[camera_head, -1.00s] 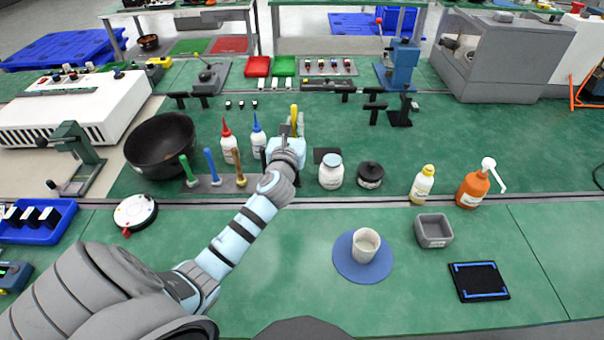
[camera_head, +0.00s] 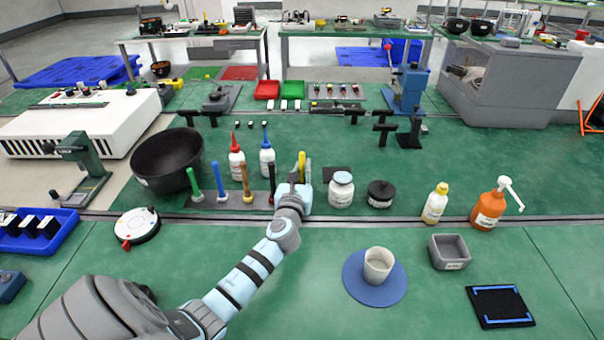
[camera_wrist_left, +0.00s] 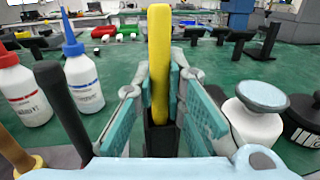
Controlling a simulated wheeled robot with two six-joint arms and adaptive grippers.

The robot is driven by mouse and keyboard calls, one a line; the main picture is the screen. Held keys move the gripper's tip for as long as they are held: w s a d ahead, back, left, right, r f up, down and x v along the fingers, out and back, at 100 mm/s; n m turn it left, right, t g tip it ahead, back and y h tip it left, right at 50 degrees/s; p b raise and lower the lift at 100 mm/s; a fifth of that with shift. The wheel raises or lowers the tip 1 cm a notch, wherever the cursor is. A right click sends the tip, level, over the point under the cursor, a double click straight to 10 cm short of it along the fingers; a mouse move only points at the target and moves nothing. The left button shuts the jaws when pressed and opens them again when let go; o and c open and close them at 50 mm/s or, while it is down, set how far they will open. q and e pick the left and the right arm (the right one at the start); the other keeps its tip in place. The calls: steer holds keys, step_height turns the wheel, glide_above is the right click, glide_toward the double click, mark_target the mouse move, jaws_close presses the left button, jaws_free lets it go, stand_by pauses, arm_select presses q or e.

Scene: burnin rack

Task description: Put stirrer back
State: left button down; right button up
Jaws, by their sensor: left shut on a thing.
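My left gripper (camera_head: 298,188) is shut on a yellow stirrer (camera_head: 302,166), which stands upright between the fingers. The wrist view shows the yellow handle (camera_wrist_left: 160,65) with a dark part below it; its lower end is hidden. The grey stirrer rack (camera_head: 228,199) is just left of the gripper. It holds a green stirrer (camera_head: 192,182), a blue one (camera_head: 216,176), a brown one (camera_head: 246,178) and a black one (camera_head: 271,178), all upright. I cannot tell whether the yellow stirrer touches the rack. My right gripper is out of view.
Red-tipped (camera_head: 236,164) and blue-tipped (camera_head: 267,158) bottles stand behind the rack. A white jar (camera_head: 341,190) and a black jar (camera_head: 380,196) stand right of the gripper. A beige cup (camera_head: 378,264) sits on a blue mat (camera_head: 358,285). A black bowl (camera_head: 165,162) is at left.

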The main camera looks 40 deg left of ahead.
arm_select(q)
steer(key=shift+f, duration=0.2)
steer(key=c, duration=1.6)
jaws_free()
steer(key=shift+c, duration=0.2)
steer(key=shift+b, duration=0.4)
steer(key=v, duration=0.2)
steer(key=p+v, duration=0.2)
steer(key=v, duration=0.1)
steer(key=shift+s+d+r, duration=0.2)
steer(key=shift+s+r, duration=0.1)
steer(key=shift+r, duration=0.15)
glide_toward(302, 171)
steer(key=v, duration=0.3)
steer(key=shift+s+d+f, duration=0.1)
steer(key=shift+s+d, duration=0.05)
steer(key=shift+s, duration=0.15)
